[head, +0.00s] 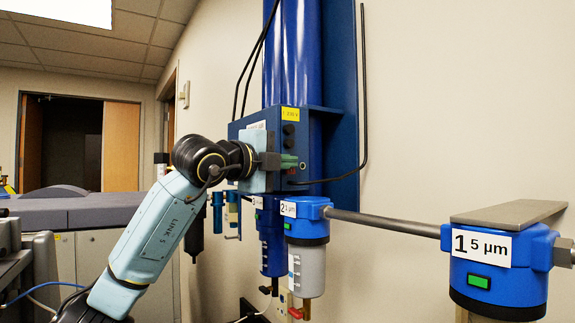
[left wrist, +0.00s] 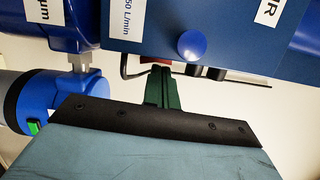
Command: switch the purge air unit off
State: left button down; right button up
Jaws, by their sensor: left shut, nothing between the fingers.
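The purge air unit is a blue box (head: 270,119) with tall blue cylinders (head: 296,55) above it on the wall. Its side bears a yellow 230 V label (head: 290,114) and dark round fittings. My left gripper (head: 297,162) is at the box, its green fingers shut and empty. In the left wrist view the fingers (left wrist: 161,75) point at the lower edge of the blue panel (left wrist: 240,50). That panel has a blue round knob (left wrist: 192,45). A small red part (left wrist: 185,69) shows right behind the fingertips, mostly hidden; I cannot tell whether they touch. My right gripper is out of view.
Blue filter housings hang below the box, one labelled 2 (head: 307,229). A grey pipe (head: 385,223) runs right to the filter labelled 1, 5 µm (head: 500,280). A black cable (head: 364,95) loops beside the unit. The wall at right is bare.

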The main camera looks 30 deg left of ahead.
pick_arm(q)
jog(key=d, duration=0.1)
jog(key=s+d, duration=0.1)
jog(key=d+b, duration=0.1)
jog(key=shift+s+d+r, duration=0.25)
jog(key=shift+d, duration=0.15)
jog(key=s+a+b, duration=0.1)
jog(key=s+b, duration=0.2)
jog(key=s, duration=0.7)
jog(key=shift+a+r, duration=0.15)
jog(key=shift+a, duration=0.2)
